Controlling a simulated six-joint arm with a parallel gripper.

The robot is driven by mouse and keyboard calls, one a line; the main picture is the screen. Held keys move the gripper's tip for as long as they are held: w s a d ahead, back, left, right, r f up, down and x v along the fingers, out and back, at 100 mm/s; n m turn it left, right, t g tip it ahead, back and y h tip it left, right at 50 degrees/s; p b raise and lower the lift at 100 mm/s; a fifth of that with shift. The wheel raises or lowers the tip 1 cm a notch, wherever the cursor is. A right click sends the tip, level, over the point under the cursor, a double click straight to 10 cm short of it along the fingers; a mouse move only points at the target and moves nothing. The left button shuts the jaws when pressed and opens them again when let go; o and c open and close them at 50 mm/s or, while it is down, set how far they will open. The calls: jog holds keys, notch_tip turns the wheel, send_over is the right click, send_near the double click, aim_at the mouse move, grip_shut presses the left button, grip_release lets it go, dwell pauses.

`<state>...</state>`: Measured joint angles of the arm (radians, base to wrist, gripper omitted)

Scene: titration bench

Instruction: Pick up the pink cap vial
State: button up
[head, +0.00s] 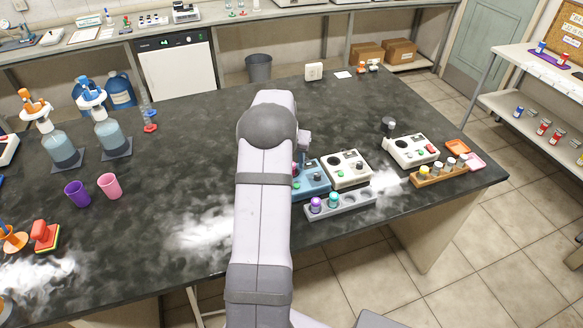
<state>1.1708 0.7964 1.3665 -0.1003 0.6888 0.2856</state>
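My arm reaches up the middle of the head view, and its end and my gripper are hidden behind my own links. No vial with a clearly pink cap can be made out. A small pinkish-red thing (294,168) shows at my arm's right edge, by a blue device (315,181); I cannot tell whether it is a cap or a button. A grey rack (355,206) in front of the devices holds a purple-capped vial (316,204) and a teal-capped vial (334,199). A wooden rack (430,179) at right holds several vials, one yellow-capped (424,171).
A cream device (345,168) stands right of the blue one, and another (410,150) stands farther right. Purple (77,193) and pink (110,186) cups stand at left. The dark bench behind the devices is mostly clear.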

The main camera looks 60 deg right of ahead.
jog(key=shift+p+x, duration=0.3)
jog(key=shift+x, duration=0.9)
grip_shut()
jog(key=shift+r, duration=0.1)
notch_tip(320, 180, up, 10)
jog(key=b, duration=0.3)
